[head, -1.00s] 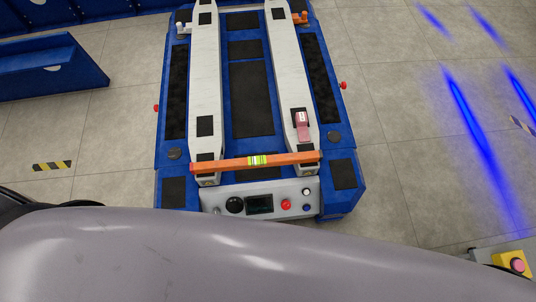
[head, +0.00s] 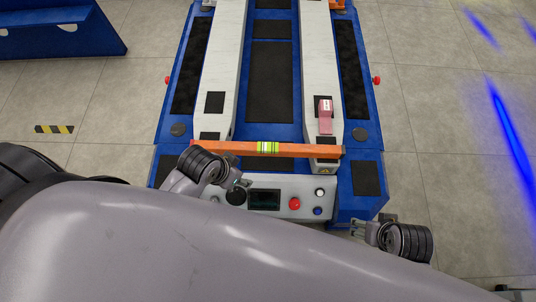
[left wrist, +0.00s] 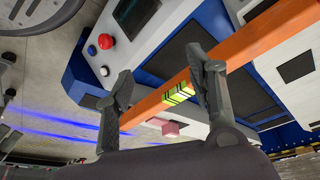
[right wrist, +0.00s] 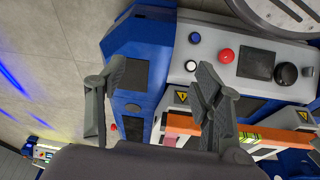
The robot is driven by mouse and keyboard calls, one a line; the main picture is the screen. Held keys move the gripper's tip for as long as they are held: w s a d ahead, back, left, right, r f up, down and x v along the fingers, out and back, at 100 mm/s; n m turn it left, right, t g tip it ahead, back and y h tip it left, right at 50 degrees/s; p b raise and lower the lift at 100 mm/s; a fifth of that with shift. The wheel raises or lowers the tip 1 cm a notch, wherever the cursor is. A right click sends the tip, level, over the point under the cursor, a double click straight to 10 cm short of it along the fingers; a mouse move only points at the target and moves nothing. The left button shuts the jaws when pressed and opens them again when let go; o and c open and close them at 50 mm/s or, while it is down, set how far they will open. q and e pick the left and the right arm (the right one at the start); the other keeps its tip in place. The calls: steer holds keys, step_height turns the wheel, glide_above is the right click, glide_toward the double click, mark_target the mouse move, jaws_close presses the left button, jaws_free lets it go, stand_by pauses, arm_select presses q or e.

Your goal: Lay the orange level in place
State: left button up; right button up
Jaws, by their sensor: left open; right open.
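The orange level (head: 220,148), with a yellow-green vial in its middle, lies across the near ends of two light rails on a blue cart. It also shows in the left wrist view (left wrist: 255,50) and partly in the right wrist view (right wrist: 190,124). My left gripper (head: 240,184) is open and empty, near the level's left half on the panel side. In the left wrist view (left wrist: 160,88) the level runs behind its fingers. My right gripper (head: 358,228) is open and empty beside the cart's near right corner, apart from the level.
The cart's control panel (head: 218,213) has a screen, knob and buttons just in front of the level. A red block (head: 325,122) sits on the right rail. Red knobs stick out at the cart's sides. A blue structure (head: 75,40) stands at the upper left; floor beside the cart is clear.

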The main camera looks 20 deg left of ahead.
arm_select(q)
steer(key=w+d+r+m+h+b, duration=0.25)
steer(key=w+d+r+m, duration=0.2)
steer(key=m, duration=0.25)
arm_select(e)
steer(key=v, duration=0.5)
arm_select(q)
steer(key=m+g+h, duration=0.2)
steer(key=m, duration=0.2)
glide_toward(264, 146)
steer(key=shift+b+x, duration=0.75)
steer(key=shift+x, duration=0.25)
steer(key=b+x, duration=0.1)
steer(key=x, duration=0.3)
steer(key=shift+w+d+f, duration=0.15)
steer(key=shift+f, duration=0.1)
steer(key=b+x, duration=0.2)
steer(key=x, duration=0.3)
steer(key=shift+d+f, duration=0.1)
arm_select(e)
steer(key=w+a+r+t+y, duration=0.1)
steer(key=w+a+r+t, duration=0.1)
steer(key=w, duration=0.5)
steer(key=w+a+r+t+y, duration=0.1)
steer(key=w+a+r+t, duration=0.1)
steer(key=w+r+t, duration=0.2)
steer(key=w+t, duration=0.3)
steer(key=shift+a+t+y, duration=0.3)
steer(key=shift+a, duration=0.1)
steer(key=shift+w+r, duration=0.1)
